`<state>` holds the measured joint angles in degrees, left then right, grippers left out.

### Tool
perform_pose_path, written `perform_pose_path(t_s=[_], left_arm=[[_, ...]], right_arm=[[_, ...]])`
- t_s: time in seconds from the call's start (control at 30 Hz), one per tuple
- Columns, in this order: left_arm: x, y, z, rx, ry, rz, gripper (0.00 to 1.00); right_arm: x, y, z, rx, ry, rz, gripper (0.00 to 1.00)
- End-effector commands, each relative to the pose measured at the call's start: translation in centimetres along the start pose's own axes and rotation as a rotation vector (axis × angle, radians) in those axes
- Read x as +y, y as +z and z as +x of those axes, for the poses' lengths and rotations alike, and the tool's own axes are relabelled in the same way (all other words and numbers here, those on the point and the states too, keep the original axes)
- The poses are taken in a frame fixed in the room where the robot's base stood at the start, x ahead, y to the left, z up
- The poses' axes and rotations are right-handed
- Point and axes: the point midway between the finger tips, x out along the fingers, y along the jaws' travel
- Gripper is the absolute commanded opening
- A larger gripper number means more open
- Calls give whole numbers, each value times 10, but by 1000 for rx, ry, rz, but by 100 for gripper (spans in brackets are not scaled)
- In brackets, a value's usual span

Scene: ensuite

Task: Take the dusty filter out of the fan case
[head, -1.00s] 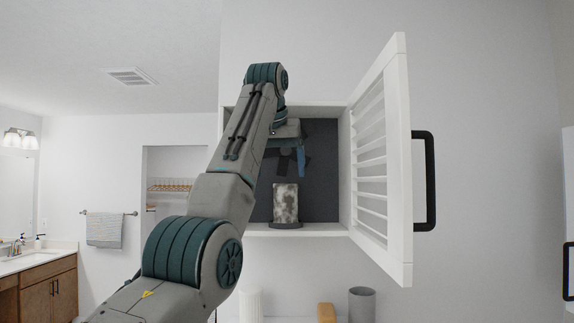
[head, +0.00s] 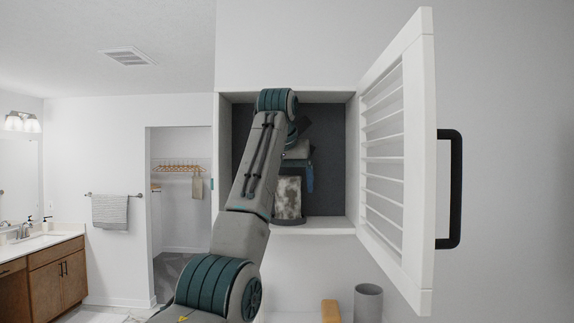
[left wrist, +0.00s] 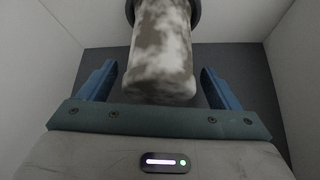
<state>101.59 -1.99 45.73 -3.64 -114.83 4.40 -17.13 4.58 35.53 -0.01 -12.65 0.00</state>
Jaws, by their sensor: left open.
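The dusty filter (head: 288,197), a mottled grey-white cylinder, stands upright in a dark round base on the floor of the open white fan case (head: 350,140). My left gripper (head: 295,178) is inside the case at the filter's upper part, with one blue finger showing on its right. In the left wrist view the filter (left wrist: 160,45) lies between the two blue fingers of the open gripper (left wrist: 158,84), with gaps on both sides. Its dark base ring (left wrist: 195,10) shows at the top edge. My arm hides part of the case's left inside. My right gripper is not in view.
The louvred door (head: 415,150) with a black handle (head: 450,188) stands open at the case's right. Below are a grey cup (head: 368,303) and a tan block (head: 330,311). A vanity (head: 45,270) and a towel (head: 110,211) are far left.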

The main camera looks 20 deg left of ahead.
Motion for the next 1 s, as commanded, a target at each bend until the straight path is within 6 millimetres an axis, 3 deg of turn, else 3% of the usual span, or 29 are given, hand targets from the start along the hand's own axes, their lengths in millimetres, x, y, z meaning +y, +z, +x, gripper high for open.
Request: perform_pose_path(t_s=[0.07, 0.17, 0.4, 0.67, 1.0], left_arm=[[0, -1, 0, 1, 0, 0, 84], [0, 0, 3, 0, 0, 0, 84], [0, 1, 4, 1, 0, 0, 84], [0, 1, 3, 1, 0, 0, 35], [0, -2, -2, 3, 0, 0, 35]], right_arm=[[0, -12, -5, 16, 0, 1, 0], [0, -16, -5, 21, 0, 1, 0], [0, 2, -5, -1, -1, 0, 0], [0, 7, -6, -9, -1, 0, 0], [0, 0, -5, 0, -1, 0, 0]])
